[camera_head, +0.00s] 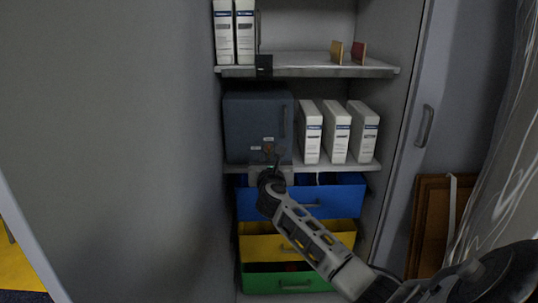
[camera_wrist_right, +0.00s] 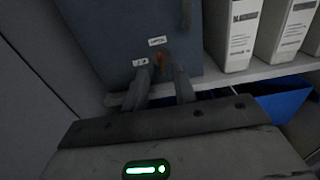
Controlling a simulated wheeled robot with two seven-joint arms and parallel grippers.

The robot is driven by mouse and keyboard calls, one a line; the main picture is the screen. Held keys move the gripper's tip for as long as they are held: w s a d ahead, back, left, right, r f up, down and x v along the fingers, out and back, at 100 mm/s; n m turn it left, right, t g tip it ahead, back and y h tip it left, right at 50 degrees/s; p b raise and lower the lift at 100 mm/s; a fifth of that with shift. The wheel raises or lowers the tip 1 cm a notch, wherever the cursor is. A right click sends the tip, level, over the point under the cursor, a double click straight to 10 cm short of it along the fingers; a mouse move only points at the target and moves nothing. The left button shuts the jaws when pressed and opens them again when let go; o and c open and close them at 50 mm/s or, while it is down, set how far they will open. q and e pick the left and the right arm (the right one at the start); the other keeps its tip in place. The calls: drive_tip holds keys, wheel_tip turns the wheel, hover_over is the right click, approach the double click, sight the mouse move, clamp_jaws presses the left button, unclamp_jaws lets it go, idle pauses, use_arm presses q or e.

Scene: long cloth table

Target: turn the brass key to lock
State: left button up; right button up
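A dark blue-grey cabinet box (camera_head: 250,115) stands on the middle shelf with its door closed. The brass key (camera_wrist_right: 160,59) sits in its front in the right wrist view, with one small white label (camera_wrist_right: 157,41) above it and another (camera_wrist_right: 140,62) to its left. The label text is too small to read surely. My right gripper (camera_wrist_right: 162,72) is open, its two fingertips apart on either side of the key, with gaps showing. In the head view my right gripper (camera_head: 269,166) is at the lower front of the box and largely hides the key. My left gripper is not in view.
White binders (camera_head: 338,132) stand right of the box on the middle shelf (camera_head: 372,165). Below are blue (camera_head: 340,200), yellow (camera_head: 338,232) and green (camera_head: 318,282) drawers, pulled out. An upper shelf (camera_head: 310,63) holds more binders. A cupboard door (camera_head: 425,110) is at the right.

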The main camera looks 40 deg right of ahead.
sight(269, 149)
drive_tip(key=b+x, duration=0.1)
drive_tip(key=x, duration=0.4)
drive_tip(key=shift+w+d, duration=0.2)
drive_tip(key=shift+w, duration=0.05)
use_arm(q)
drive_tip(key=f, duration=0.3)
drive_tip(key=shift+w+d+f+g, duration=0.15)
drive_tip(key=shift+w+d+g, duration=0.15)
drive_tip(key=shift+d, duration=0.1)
use_arm(e)
clamp_jaws()
